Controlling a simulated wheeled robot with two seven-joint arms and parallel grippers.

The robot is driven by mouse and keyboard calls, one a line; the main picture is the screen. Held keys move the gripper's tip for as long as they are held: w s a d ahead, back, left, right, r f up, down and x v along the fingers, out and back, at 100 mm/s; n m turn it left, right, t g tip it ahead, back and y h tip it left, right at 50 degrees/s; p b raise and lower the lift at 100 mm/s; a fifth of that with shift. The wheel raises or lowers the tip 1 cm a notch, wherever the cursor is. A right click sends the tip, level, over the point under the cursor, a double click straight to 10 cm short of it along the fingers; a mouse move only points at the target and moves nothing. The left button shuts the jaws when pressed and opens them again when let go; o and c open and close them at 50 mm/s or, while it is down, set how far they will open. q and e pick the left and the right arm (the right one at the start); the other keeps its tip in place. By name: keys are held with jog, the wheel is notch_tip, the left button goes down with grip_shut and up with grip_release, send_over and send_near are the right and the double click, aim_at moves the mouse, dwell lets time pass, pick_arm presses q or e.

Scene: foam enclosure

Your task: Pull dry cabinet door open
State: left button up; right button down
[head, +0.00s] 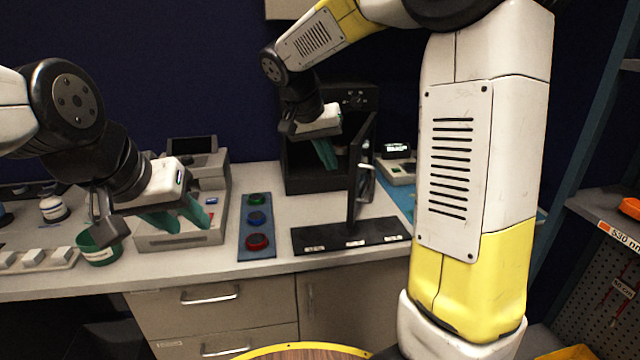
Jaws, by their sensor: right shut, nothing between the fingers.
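The dry cabinet (302,172) is a black box at the back of the counter with a dial on its top panel. Its door (355,182) is hinged at the right and stands swung out towards me. A pale handle (368,182) shows on the door's outer, right side. My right gripper (328,160) has its teal fingers together, empty, at the cabinet's opening, left of the door. Its arm hides part of the cabinet's top. My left gripper (183,222) is open and empty above a grey device at the left, well away from the cabinet.
A black labelled strip (350,237) lies in front of the cabinet. A panel with green, blue and red knobs (257,228) is left of it. A green cup (96,249) stands near my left gripper. A small display device (397,165) is right of the door.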

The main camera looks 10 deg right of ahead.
jog(key=w+a+f+m+g+h, duration=0.1)
jog(key=w+a+m+h, duration=0.15)
jog(key=a, duration=0.35)
jog(key=d+f, duration=0.8)
jog(key=shift+d, duration=0.25)
jog(key=shift+s+h, duration=0.1)
jog(key=shift+h, duration=0.15)
